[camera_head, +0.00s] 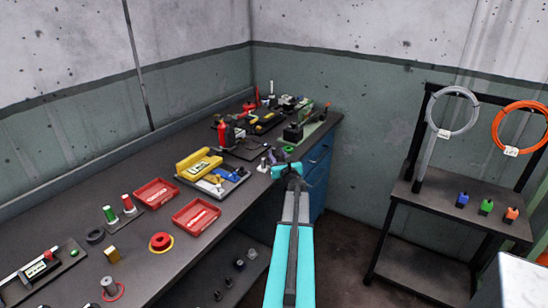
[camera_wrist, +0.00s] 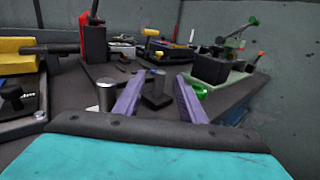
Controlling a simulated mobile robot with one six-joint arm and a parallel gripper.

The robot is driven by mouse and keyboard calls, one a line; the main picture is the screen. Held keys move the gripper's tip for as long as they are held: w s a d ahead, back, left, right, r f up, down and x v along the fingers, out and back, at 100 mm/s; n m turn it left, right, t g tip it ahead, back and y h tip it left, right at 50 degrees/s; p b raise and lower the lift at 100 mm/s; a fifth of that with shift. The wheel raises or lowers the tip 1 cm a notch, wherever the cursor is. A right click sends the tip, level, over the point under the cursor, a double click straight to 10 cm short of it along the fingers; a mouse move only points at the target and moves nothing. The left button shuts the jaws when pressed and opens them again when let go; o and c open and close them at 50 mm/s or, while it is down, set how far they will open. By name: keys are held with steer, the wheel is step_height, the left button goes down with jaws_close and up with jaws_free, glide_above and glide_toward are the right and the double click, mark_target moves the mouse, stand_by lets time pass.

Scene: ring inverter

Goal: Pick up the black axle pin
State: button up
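In the camera_head view my gripper (camera_head: 286,170) is over the bench's front edge near the far end. A small dark piece (camera_head: 271,157) just left of it there may be the same pin.
A green ring (camera_wrist: 199,88) lies to the right. A tray (camera_head: 235,182) with yellow and blue parts lies left of my gripper. Red trays (camera_head: 196,217) are nearer. A rack (camera_head: 440,196) stands at right.

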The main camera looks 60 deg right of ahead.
mark_target(275, 151)
steer(key=shift+p+x, duration=0.9)
steer(key=shift+x, duration=1.25)
steer(key=shift+r, duration=0.1)
jaws_close()
